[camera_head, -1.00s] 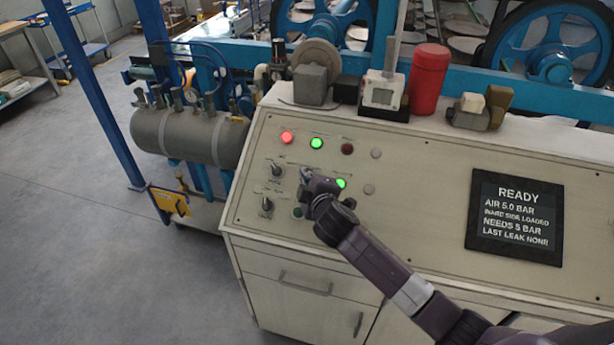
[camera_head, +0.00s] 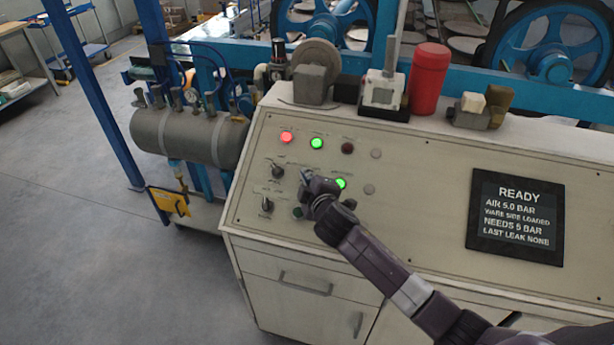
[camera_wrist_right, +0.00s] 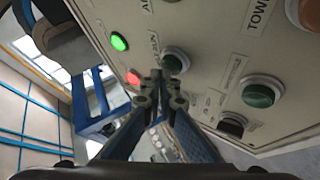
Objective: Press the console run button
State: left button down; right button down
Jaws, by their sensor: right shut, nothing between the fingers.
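The console (camera_head: 410,195) has a cream sloped panel with lamps, knobs and buttons. My right gripper (camera_head: 305,177) is shut and empty, close over the left part of the panel. In the right wrist view its fingertips (camera_wrist_right: 160,78) are just beside a dark round control (camera_wrist_right: 174,62); I cannot tell whether they touch. A green button (camera_wrist_right: 259,94) in a pale ring lies right of the fingers. A dark green button (camera_head: 297,212) shows below the gripper in the head view. My left gripper is not in view.
Two knobs (camera_head: 277,171) sit left of my gripper. A red lamp (camera_head: 286,137) and green lamps (camera_head: 316,142) are lit. A screen (camera_head: 515,219) reads READY. A red canister (camera_head: 428,79) and small devices stand on the console's top. Open floor lies left.

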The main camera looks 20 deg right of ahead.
jog(key=shift+w+d+f, duration=0.1)
jog(key=shift+w+f, duration=0.05)
jog(key=shift+f, duration=0.25)
dwell(0.6)
jog(key=shift+s+a+r+p, duration=0.1)
jog(key=shift+s+r+p, duration=0.1)
jog(key=shift+r+p, duration=0.2)
jog(key=shift+s+a+r+p, duration=0.1)
jog(key=shift+s+r+p, duration=0.05)
jog(key=shift+r+p, duration=0.2)
jog(key=shift+r, duration=0.1)
jog(key=shift+s+a+r+p, duration=0.15)
jog(key=shift+r+p, duration=0.35)
jog(key=shift+p, duration=0.1)
jog(key=s+r+p, duration=0.1)
jog(key=a+r+p, duration=0.1)
jog(key=r+p, duration=0.1)
jog(key=shift+s+r, duration=0.1)
jog(key=shift+s, duration=0.3)
